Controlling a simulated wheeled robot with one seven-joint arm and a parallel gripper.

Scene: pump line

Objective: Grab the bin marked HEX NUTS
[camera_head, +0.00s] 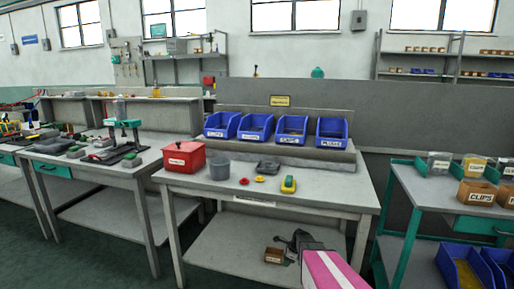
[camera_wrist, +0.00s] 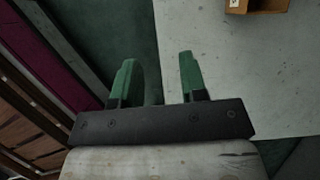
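I cannot read HEX NUTS on any bin in these frames. Several blue bins with white labels stand in a row on the raised back ledge of the middle bench; one blue bin (camera_head: 332,132) is at its right end. A small brown bin (camera_head: 274,256) with an unreadable label is on the bench's lower shelf. It shows partly at the top of the wrist view (camera_wrist: 268,6), cut off by the edge. My gripper (camera_wrist: 158,60) is open, its green fingers apart with nothing between them. In the head view my gripper (camera_head: 300,242) is low, just right of the brown bin.
The bench top (camera_head: 330,190) carries a red labelled box (camera_head: 184,158), a grey tub (camera_head: 219,168) and small parts. The right-hand cart (camera_head: 425,190) holds brown bins, one marked CLIPS (camera_head: 476,194), with blue bins below. The lower shelf (camera_head: 215,255) is mostly clear.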

